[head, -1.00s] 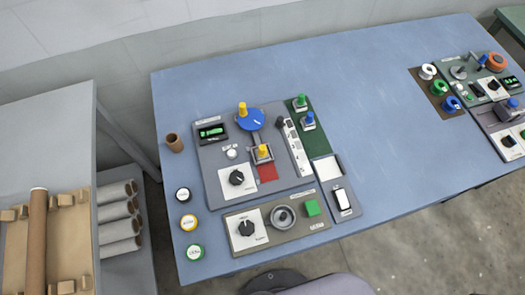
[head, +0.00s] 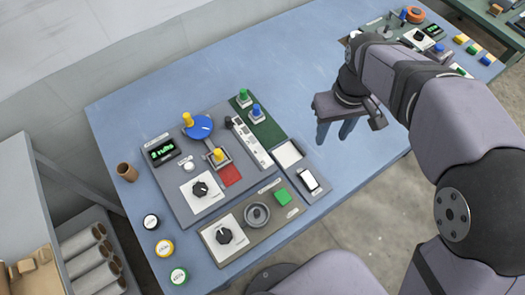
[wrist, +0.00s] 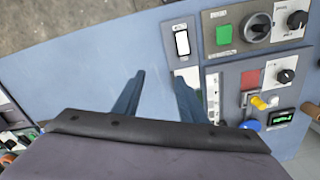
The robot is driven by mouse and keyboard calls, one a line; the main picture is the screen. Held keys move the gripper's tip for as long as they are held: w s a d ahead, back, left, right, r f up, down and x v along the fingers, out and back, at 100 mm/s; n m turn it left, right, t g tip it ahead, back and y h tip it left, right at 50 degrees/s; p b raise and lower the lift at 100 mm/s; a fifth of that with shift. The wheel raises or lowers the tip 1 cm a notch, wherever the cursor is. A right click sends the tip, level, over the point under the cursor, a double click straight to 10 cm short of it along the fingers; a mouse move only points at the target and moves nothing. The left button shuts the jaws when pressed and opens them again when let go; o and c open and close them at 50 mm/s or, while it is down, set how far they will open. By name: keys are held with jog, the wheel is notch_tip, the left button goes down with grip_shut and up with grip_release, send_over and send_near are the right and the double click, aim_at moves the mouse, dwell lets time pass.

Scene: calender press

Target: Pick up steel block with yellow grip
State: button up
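The steel block with the yellow grip (head: 217,157) stands on the grey press panel (head: 180,207), between the blue disc and the red square (head: 230,174). Its yellow grip points up; the steel part is small in view. It also shows in the wrist view (wrist: 258,102), right of my fingers. A second yellow knob (head: 187,119) sits on the blue disc (head: 200,129). My gripper (head: 334,132) is open and empty, high over the table, well to the right of the block. Both fingers (wrist: 157,96) show apart in the wrist view.
Blocks with green (head: 243,94) and blue (head: 256,110) grips stand on a dark green pad (head: 266,130) behind the block. A front panel (head: 235,243) carries a dial and green button. The table's back middle is clear.

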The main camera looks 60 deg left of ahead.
jog(key=s+a+n, duration=0.4)
jog(key=s+a, duration=0.5)
jog(key=n, duration=0.4)
send_over(218, 152)
jog(key=shift+s+f+b, duration=0.2)
jog(key=shift+f+b, duration=0.1)
jog(key=shift+f, duration=0.55)
jog(key=shift+w+f+p, duration=0.2)
jog(key=shift+f+p, duration=1.6)
jog(key=shift+f, duration=1.85)
grip_shut()
